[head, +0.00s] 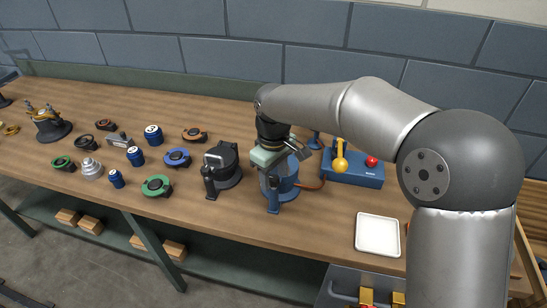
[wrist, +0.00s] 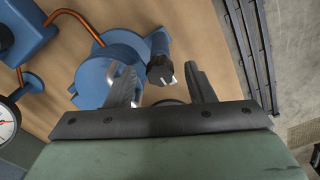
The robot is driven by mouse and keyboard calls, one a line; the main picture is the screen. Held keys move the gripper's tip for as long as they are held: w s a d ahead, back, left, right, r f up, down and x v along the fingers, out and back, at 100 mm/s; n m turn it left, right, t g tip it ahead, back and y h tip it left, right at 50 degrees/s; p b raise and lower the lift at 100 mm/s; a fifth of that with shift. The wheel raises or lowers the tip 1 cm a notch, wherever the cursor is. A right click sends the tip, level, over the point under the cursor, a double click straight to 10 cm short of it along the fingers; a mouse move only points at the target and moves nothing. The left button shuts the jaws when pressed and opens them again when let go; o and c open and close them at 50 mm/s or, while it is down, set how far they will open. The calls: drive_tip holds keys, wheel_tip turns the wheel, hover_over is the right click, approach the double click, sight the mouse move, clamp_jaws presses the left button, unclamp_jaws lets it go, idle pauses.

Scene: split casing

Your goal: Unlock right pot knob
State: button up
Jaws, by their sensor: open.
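The right pot is a blue casing (head: 285,186) on the bench, partly hidden by my arm in the head view. In the wrist view the blue casing (wrist: 105,70) shows at the upper left with an arm reaching right to a black knob (wrist: 158,72) with a white mark. My gripper (wrist: 156,72) is open, with one finger on each side of the knob in the picture. The left finger overlaps the casing's edge. I cannot tell whether either finger touches the knob. In the head view my gripper body hangs over the casing and its fingertips are hard to make out.
A dark grey pot (head: 226,172) stands just left. A blue box (head: 352,170) with a yellow lever and red knob stands to the right, with a copper pipe near the casing. A white tray (head: 378,234) lies at front right. Several small parts cover the bench's left half.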

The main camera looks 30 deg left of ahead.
sight(274, 177)
wheel_tip(274, 177, up, 17)
idle(0.4)
idle(0.5)
drive_tip(key=d+f+m, duration=0.3)
drive_tip(key=d+m, duration=0.1)
drive_tip(key=d, duration=0.9)
drive_tip(key=d+f+m, duration=0.2)
drive_tip(key=d+m, duration=0.2)
drive_tip(key=d, duration=0.9)
drive_tip(key=s+d+f+m, duration=0.4)
drive_tip(key=s+d+f, duration=0.1)
drive_tip(key=d, duration=0.3)
drive_tip(key=s+d+f+m, duration=0.4)
drive_tip(key=s+d, duration=0.3)
drive_tip(key=d, duration=0.2)
drive_tip(key=shift+s+d+f+t, duration=0.3)
drive_tip(key=shift+s+f, duration=0.1)
drive_tip(key=shift+f, duration=0.45)
